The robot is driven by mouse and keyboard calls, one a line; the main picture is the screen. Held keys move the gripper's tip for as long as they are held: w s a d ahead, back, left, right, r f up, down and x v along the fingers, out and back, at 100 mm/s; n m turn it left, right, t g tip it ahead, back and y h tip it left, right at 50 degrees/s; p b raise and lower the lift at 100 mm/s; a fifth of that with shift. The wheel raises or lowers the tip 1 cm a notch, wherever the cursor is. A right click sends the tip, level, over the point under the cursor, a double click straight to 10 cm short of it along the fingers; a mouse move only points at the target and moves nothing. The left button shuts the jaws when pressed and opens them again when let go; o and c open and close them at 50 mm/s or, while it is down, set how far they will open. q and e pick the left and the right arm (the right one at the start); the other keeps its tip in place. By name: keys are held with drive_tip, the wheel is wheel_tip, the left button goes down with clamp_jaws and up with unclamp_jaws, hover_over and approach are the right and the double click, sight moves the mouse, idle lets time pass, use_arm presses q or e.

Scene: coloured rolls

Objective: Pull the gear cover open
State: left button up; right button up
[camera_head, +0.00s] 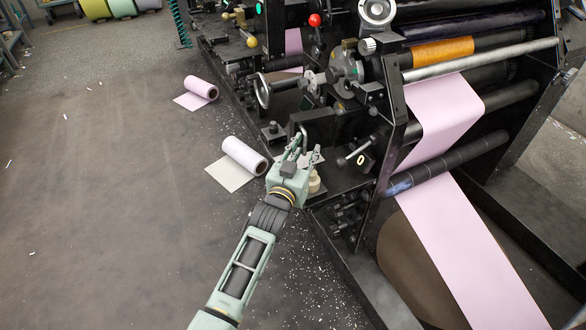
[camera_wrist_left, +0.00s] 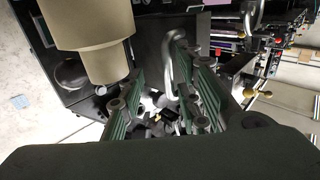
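My left gripper (camera_head: 303,153) is open beside the black printing machine, and its green fingers stand apart in the left wrist view (camera_wrist_left: 165,105). A curved silver handle (camera_wrist_left: 172,52) lies ahead, between the fingertips or just beyond them; I cannot tell whether they touch it. The handle also shows at the fingertips in the head view (camera_head: 303,132). It appears fixed to a dark panel (camera_wrist_left: 150,50), which seems to be the gear cover. The panel's edges are largely hidden, and I see no gap around it. My right gripper is not in view.
A beige cylinder (camera_wrist_left: 95,45) stands close to the left finger. A white roll (camera_head: 243,157) and a pink roll (camera_head: 201,88) lie on the floor left of the machine. A pink web (camera_head: 455,225) runs down through the machine. The floor at left is mostly clear.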

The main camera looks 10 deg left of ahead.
use_arm(q)
drive_tip(key=v, duration=1)
drive_tip(key=shift+a, duration=0.45)
drive_tip(key=shift+c, duration=0.6)
